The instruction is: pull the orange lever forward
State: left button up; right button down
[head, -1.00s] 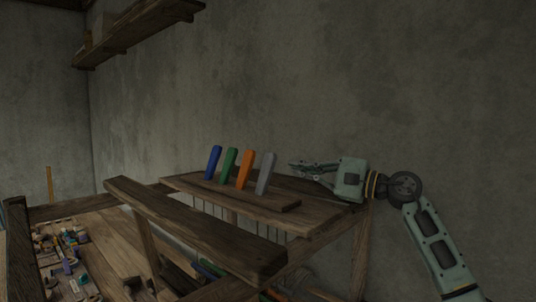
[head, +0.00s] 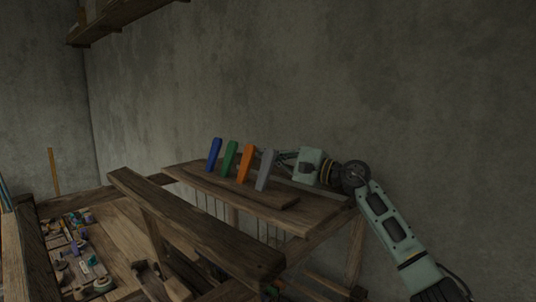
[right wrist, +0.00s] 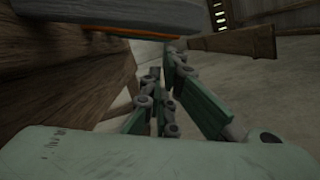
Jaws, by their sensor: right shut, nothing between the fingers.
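The orange lever (head: 246,165) stands tilted on the loom's wooden top, third from the left in a row of levers. Beside it are the green lever (head: 229,160) on its left and the grey lever (head: 265,170) on its right; the blue lever (head: 214,155) is at the left end. My right gripper (head: 281,158) is shut and empty, at the far side of the grey lever, which partly hides its fingertips. In the right wrist view, the grey lever (right wrist: 130,14) fills the top, with a thin strip of the orange lever (right wrist: 125,33) below it. My left gripper is out of view.
A thick wooden beam (head: 195,225) crosses in front of the lever board. A tray of small colourful items (head: 85,255) lies at lower left. The concrete wall (head: 400,100) stands behind; a wooden shelf (head: 120,20) hangs at upper left.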

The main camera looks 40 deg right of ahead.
jog(key=shift+a+r+n+b, duration=0.35)
jog(key=shift+r+n+b, duration=0.2)
jog(key=shift+n, duration=0.25)
jog(key=shift+s+d+f, duration=0.1)
jog(key=shift+s, duration=0.05)
jog(key=shift+s+d+f, duration=0.15)
jog(key=shift+s+d, duration=0.05)
jog(key=shift+s, duration=0.4)
jog(key=r+v, duration=0.1)
jog(key=v, duration=0.9)
jog(key=shift+s+f, duration=0.2)
jog(key=shift+s, duration=0.1)
